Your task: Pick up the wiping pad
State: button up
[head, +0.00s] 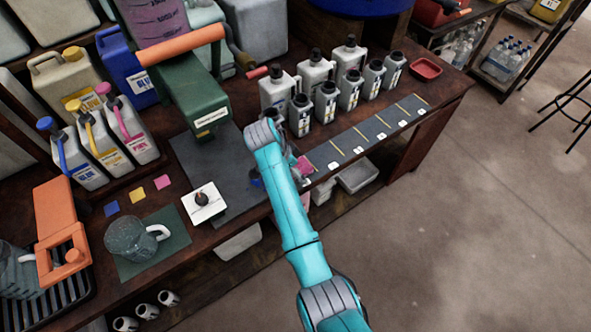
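My teal arm reaches up from the bottom and ends over the front of the bench. My gripper (291,168) is mostly hidden behind and beside the wrist, and I cannot see whether its fingers are apart. A small pinkish-red thing (304,167) shows just right of the wrist, close to the gripper. It may be the wiping pad, but it is too small and covered to be sure, and I cannot tell if it is held. A small blue patch (257,181) shows left of the arm.
Grey and white bottles (327,101) stand close behind the wrist. A dark marked strip (372,135) lies along the bench front. A green machine (190,90) stands left. A glass jug (130,238) and a white plate with a dark knob (203,203) are nearer.

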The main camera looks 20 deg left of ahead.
dwell(0.3)
jog(key=c, duration=1)
jog(key=shift+c, duration=0.2)
notch_tip(320, 180, up, 10)
jog(key=shift+r, duration=0.2)
